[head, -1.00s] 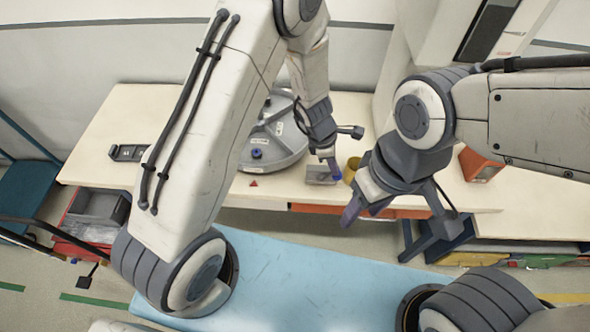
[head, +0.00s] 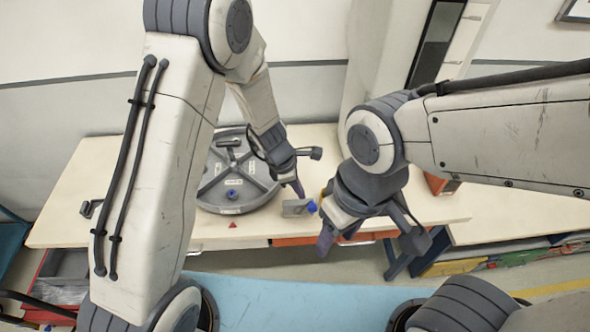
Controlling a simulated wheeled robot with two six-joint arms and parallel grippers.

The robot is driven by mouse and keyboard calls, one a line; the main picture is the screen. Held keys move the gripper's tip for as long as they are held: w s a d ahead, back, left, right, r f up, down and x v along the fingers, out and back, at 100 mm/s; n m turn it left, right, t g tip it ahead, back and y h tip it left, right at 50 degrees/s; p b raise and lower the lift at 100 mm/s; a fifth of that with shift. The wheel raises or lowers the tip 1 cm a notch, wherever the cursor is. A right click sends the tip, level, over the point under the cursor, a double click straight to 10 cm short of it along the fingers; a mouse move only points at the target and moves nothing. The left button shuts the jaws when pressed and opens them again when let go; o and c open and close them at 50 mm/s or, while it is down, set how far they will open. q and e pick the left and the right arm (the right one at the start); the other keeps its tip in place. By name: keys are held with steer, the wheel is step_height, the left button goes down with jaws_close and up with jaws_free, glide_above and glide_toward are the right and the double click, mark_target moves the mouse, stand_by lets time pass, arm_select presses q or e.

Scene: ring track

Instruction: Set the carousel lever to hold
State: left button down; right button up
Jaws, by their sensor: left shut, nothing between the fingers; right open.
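The carousel (head: 212,192) is a round grey turntable with labelled sectors and a blue knob, on the table left of centre. A small grey box (head: 293,208) with a blue knob (head: 311,207) stands to its right; it may be the lever's housing, but its setting is too small to read. My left gripper (head: 298,190) is shut and empty, pointing down just above or behind this box; contact cannot be told. My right gripper (head: 365,238) is open and empty, in front of the table and right of the box. My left arm hides part of the carousel's surroundings.
The pale table (head: 70,225) carries a small red triangle (head: 233,225) in front of the carousel. A dark device (head: 90,208) lies at left, partly hidden. An orange bin (head: 440,185) stands at right behind my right arm.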

arm_select(q)
step_height(320, 180, up, 8)
steer(key=p, duration=0.1)
steer(key=shift+d, duration=0.25)
steer(key=shift+d, duration=0.1)
